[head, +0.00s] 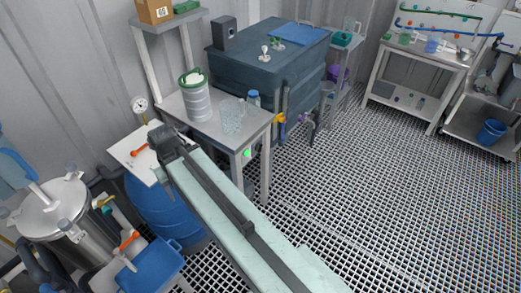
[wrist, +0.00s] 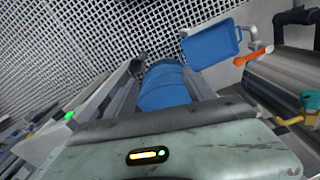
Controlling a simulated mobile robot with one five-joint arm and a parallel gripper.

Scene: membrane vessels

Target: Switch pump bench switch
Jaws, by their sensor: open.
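A small green-lit fitting (head: 247,153), which looks like the bench switch, sits on the front edge of the pump bench (head: 212,128) in the head view. A green light also shows at the left in the wrist view (wrist: 70,116). My gripper (wrist: 160,68) is open and empty in the wrist view, its two grey fingers apart above a blue barrel (wrist: 166,88). The green light lies to the left of the fingers there, apart from them. In the head view my arm reaches up past the barrel, left of the switch; the fingers are hidden there.
A white canister (head: 196,103) and clear beakers (head: 231,116) stand on the bench. A large dark tank (head: 262,62) is behind it. A steel vessel (head: 52,208) and a blue tray (head: 150,268) are at lower left.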

